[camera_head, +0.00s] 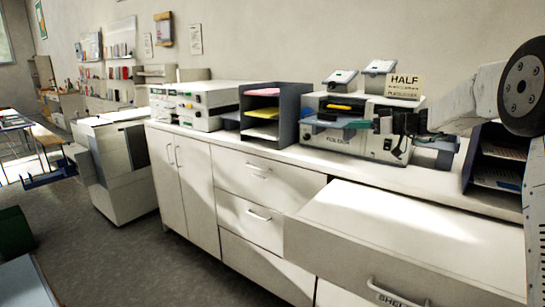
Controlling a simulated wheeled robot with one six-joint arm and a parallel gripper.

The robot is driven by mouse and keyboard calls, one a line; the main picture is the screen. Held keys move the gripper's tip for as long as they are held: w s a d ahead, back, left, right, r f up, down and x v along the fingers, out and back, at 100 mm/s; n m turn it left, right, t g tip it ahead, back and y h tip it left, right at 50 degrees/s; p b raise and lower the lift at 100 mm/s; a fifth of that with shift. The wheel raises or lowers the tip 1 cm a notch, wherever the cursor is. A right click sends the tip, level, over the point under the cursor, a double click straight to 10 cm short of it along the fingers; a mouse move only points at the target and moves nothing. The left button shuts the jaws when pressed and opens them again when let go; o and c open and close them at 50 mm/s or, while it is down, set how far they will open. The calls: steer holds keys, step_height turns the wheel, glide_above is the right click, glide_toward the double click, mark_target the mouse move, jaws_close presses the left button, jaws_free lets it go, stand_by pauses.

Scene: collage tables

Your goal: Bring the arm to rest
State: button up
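My arm comes in from the right edge, with a white link and a large dark round joint. My gripper (398,123) is at its left end, in front of the folding machine (345,141) on the counter. Its fingers are small and dark against the machine, so I cannot tell whether they are open or shut, or whether anything is between them. A blue piece (340,122) lies at the machine's front, left of the gripper; I cannot tell whether they touch.
A white drawer-like unit (390,230) juts out from the cabinet below the arm. A dark sorter (290,118) with coloured paper stands left of the machine; another dark rack (497,160) stands under the arm. A sign reading HALF (404,86) stands behind.

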steer(key=s+a+f+m+g+h, duration=0.25)
steer(key=s+f+m, duration=0.2)
steer(key=s, duration=0.45)
steer(key=s+a+f+m+g+h, duration=0.1)
steer(key=s+f+m+g, duration=0.3)
steer(key=s, duration=0.4)
steer(key=s+d+f+m+g+h, duration=0.1)
steer(key=s+h, duration=0.8)
steer(key=s, duration=3)
steer(key=shift+s+d+f+g+h, duration=0.25)
steer(key=shift+d+f+g+h, duration=0.1)
steer(key=shift+d+f, duration=0.4)
steer(key=shift+a+f, duration=0.1)
